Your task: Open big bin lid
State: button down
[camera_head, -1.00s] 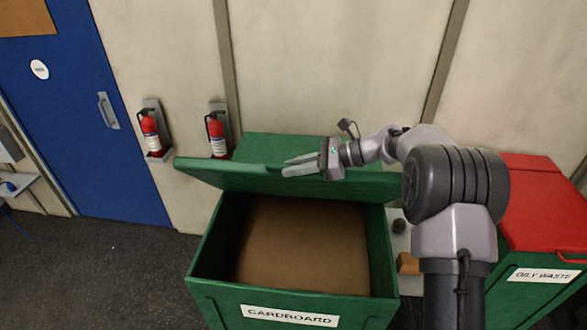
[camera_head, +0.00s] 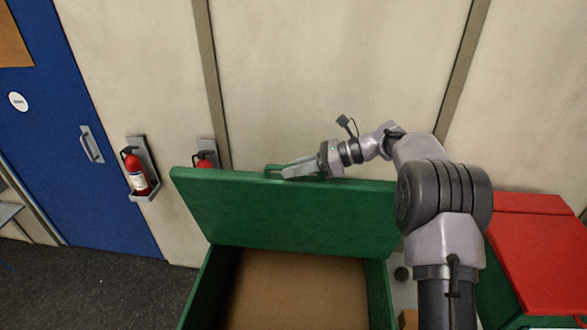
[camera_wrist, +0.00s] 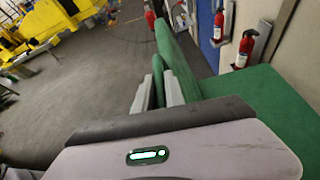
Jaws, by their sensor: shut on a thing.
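The big green bin (camera_head: 200,290) labelled earlier as cardboard stands below my arm. Its green lid (camera_head: 290,215) is raised and steeply tilted, with its broad face toward the head camera. A green handle (camera_head: 274,170) shows at the lid's upper edge. My gripper (camera_head: 292,170) is at that edge, shut on the handle. In the wrist view my gripper's fingers (camera_wrist: 158,92) have a green piece between them, beside the lid (camera_wrist: 178,60). The exact contact is partly hidden by the fingers.
A red-lidded bin (camera_head: 540,255) stands at the right. Two fire extinguishers hang on the wall, one clear (camera_head: 136,172) and one partly hidden behind the lid (camera_head: 203,160). A blue door (camera_head: 90,130) is at the left. Brown material (camera_head: 300,275) shows inside the bin.

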jog(key=c, duration=1.4)
grip_release()
